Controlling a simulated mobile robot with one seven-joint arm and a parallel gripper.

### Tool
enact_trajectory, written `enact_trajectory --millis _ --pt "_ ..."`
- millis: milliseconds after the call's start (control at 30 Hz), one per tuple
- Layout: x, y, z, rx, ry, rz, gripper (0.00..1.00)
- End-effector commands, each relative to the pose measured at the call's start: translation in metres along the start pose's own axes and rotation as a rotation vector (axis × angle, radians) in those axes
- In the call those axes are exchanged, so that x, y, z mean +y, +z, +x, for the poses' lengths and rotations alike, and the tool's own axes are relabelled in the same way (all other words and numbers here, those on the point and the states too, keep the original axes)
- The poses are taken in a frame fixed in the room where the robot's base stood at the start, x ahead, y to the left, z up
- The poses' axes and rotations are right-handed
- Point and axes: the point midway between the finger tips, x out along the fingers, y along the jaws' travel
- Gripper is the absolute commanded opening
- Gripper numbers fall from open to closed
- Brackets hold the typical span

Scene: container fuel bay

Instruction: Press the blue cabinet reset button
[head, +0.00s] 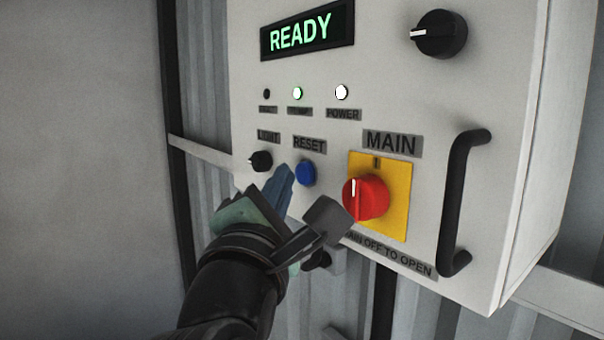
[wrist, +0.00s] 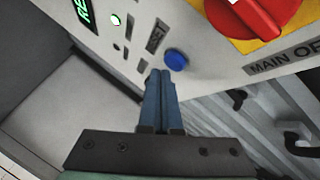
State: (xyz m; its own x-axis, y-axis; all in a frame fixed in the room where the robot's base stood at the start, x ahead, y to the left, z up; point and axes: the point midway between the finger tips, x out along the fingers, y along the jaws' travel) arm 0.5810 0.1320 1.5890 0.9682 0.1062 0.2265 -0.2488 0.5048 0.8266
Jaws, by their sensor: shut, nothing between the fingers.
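The blue reset button (head: 305,173) sits on the white cabinet front (head: 240,100), under a RESET label (head: 309,145). It also shows in the wrist view (wrist: 176,60), just ahead and slightly right of my fingertips. My gripper (head: 284,172) is shut and empty, its blue fingers held together. The tips are close to the button, to its left in the head view. A small gap shows between the tips and the button in the wrist view; I cannot tell their exact distance from the panel.
A red MAIN switch (head: 366,197) on a yellow plate (head: 398,190) is right of the button. A black LIGHT knob (head: 260,161) is left of it. A black handle (head: 463,203) sticks out at the right. The display (head: 306,29) reads READY.

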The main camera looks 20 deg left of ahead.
Motion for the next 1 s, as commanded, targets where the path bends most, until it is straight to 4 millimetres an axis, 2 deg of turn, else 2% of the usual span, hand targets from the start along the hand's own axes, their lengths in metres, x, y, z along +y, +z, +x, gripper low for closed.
enact_trajectory --millis 300,733,1000 --pt "0.002 -0.002 -0.002 0.002 0.001 0.000 0.00" --pt "0.023 -0.023 -0.030 0.003 0.003 0.001 0.00" --pt "0.026 -0.026 -0.035 0.002 0.001 0.001 0.00"
